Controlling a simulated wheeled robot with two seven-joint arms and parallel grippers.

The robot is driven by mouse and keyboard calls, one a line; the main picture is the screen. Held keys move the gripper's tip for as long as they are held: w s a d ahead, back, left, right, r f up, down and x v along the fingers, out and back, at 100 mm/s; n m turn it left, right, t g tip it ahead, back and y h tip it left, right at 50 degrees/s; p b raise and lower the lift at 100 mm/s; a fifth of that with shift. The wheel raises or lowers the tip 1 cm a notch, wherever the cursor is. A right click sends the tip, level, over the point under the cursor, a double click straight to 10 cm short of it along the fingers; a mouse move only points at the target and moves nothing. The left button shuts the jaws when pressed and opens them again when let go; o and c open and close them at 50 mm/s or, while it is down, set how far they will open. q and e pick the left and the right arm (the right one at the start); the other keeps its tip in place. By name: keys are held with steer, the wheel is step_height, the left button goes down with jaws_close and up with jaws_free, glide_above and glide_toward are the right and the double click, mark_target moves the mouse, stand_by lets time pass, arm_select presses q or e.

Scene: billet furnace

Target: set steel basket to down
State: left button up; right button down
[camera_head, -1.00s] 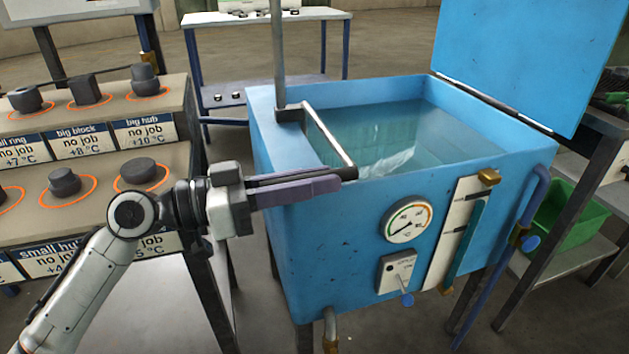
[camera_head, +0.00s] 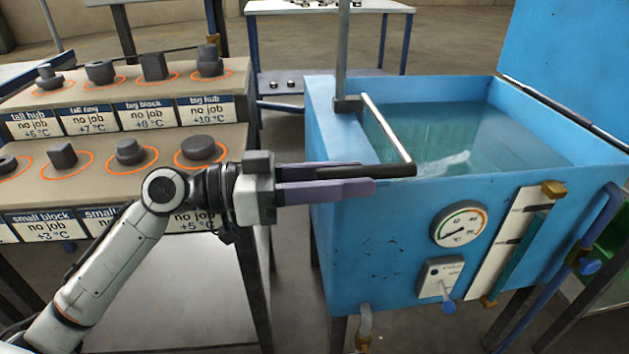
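The blue water tank (camera_head: 385,235) stands at the right, full of greenish water. A vertical steel post (camera_head: 342,50) rises at its left rim. A steel bar (camera_head: 386,128) runs from the post's bracket to a black grip (camera_head: 398,170) just above the front rim. I cannot make out the steel basket; a pale patch (camera_head: 445,163) shows in the water. My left gripper (camera_head: 350,180) lies along the black grip, its purple fingers overlapping it in the picture. Whether they clasp it cannot be told. The grip's right end shows beyond the fingertips. My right gripper is out of view.
A two-level stand (camera_head: 105,180) with several dark parts and labels is at the left, behind my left arm. A gauge (camera_head: 459,226) and a switch box (camera_head: 441,277) are on the tank's front. The raised lid (camera_head: 570,60) is at right.

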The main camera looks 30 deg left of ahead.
arm_select(q)
steer(key=v, duration=0.7)
stand_by(0.3)
